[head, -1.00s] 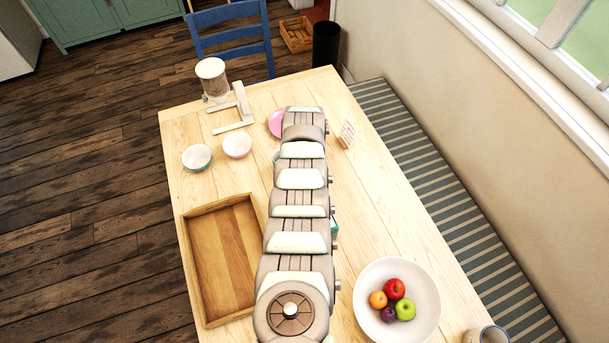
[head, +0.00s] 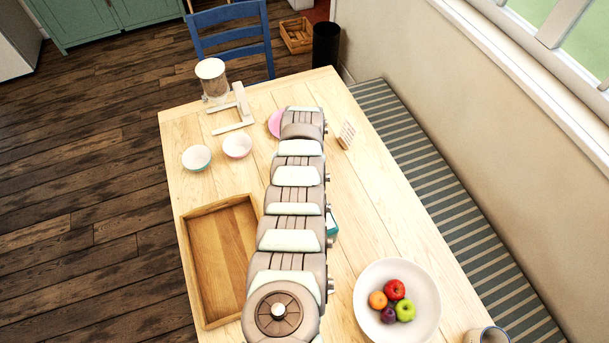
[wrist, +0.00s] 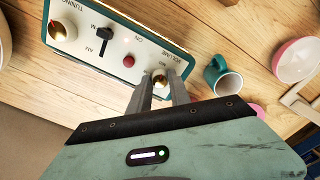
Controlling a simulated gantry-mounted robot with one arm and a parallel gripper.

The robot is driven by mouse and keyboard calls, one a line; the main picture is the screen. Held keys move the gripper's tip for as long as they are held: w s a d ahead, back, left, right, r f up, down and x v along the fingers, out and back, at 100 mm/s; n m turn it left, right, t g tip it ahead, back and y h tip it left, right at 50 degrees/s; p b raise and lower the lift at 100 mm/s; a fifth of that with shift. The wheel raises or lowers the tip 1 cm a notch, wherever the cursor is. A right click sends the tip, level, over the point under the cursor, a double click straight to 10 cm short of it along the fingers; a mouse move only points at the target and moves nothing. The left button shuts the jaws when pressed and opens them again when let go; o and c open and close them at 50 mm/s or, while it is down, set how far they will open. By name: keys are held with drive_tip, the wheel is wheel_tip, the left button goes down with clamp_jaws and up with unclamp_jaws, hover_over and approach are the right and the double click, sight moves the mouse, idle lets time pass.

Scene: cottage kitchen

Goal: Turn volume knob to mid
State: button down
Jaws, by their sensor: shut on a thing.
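In the wrist view a teal-edged radio with a cream front panel (wrist: 85,42) fills the upper left. Its volume knob (wrist: 160,78) is at the panel's right end, beside the VOLUME label. My gripper (wrist: 161,82) has both fingers at this knob, one on each side, and is shut on it. The fingers hide part of the knob, and I cannot read its setting. In the head view my arm covers most of the radio; only a small teal part (head: 332,224) shows at the arm's right side.
The panel also carries a tuning knob (wrist: 62,31), a black slider (wrist: 104,38) and a red button (wrist: 128,61). A teal mug (wrist: 222,78) stands close to the radio's right end. A wooden tray (head: 222,262) and a fruit bowl (head: 397,300) flank my arm.

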idle(0.4)
drive_tip(key=c, duration=1.2)
unclamp_jaws()
drive_tip(key=shift+r, duration=0.1)
drive_tip(key=shift+w+r, duration=0.1)
drive_tip(key=shift+r, duration=0.45)
wheel_tip(320, 180, up, 10)
drive_tip(key=shift+f, duration=0.25)
